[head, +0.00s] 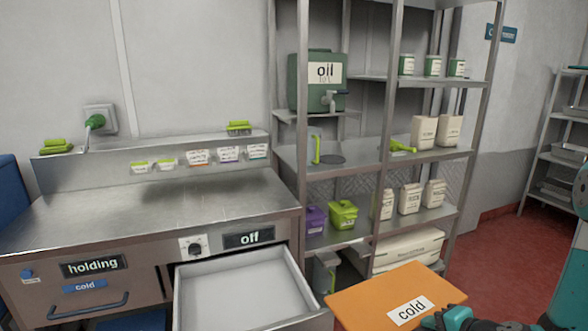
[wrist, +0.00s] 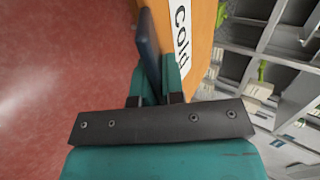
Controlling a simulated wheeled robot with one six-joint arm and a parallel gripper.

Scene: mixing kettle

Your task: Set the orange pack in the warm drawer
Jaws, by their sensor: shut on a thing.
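The orange pack (head: 365,300) has a white label reading "cold". It is in the lower right of the head view, right of the open drawer. My gripper (head: 455,319) is shut on the pack's near edge. In the wrist view the pack (wrist: 203,30) rises from between the fingers (wrist: 162,70). An open, empty white drawer (head: 240,300) stands out of the steel counter, below a plate (head: 248,237) reading "off". The left drawer (head: 85,290) is shut and has signs reading "holding" and "cold". No sign reading "warm" shows.
A knob (head: 191,246) is left of the "off" plate. The steel counter top (head: 150,205) is mostly clear. A shelf rack (head: 385,160) right of the counter holds a green oil container (head: 312,95), bins and packets. Red floor (head: 500,250) is open at the right.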

